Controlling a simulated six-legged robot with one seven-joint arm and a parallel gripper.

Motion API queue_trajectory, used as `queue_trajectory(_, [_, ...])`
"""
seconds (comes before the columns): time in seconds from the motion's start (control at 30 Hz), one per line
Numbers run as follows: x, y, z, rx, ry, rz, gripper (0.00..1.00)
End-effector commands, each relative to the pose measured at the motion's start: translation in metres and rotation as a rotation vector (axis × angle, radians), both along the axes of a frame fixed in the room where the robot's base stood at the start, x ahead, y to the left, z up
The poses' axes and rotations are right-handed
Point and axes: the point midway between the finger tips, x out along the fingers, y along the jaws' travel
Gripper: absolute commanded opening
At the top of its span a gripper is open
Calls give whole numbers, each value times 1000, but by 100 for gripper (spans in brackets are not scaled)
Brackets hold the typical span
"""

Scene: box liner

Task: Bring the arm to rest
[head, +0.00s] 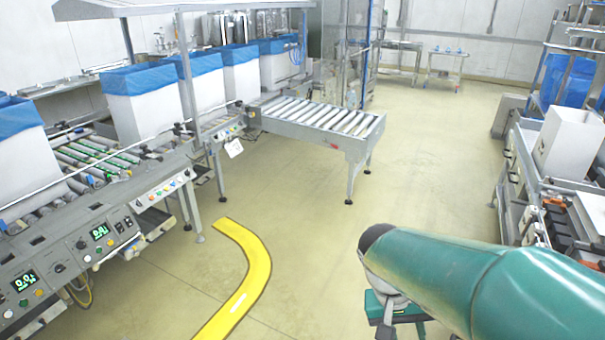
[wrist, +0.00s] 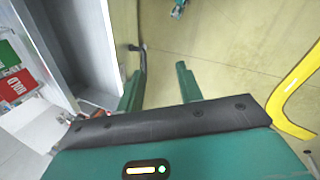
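My gripper (wrist: 160,86) shows in the wrist view as two green fingers standing apart on a dark bar. It is open, with nothing between the fingers. Bare floor lies beyond the right finger, and a white panel (wrist: 84,40) stands close on the left finger's side.
White boxes with blue liners (head: 145,100) stand on a conveyor line at the left. A roller table (head: 315,118) juts into the room. Shelving with a white box (head: 568,145) stands at the right. A yellow floor line (head: 250,262) curves ahead. The middle floor is clear.

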Motion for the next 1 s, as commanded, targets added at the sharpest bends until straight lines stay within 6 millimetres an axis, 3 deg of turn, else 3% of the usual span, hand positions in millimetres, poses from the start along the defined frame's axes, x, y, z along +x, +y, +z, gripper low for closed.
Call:
queue_trajectory(0.1, [-10, 7, 25, 96, -118, 40, 36])
queue_trajectory(0.5, [-39, 30, 92, 282, -511, 218, 36])
queue_trajectory(0.67, [-44, 34, 102, 296, -582, 254, 36])
queue_trajectory(1.0, [-44, 34, 103, 298, -586, 258, 36])
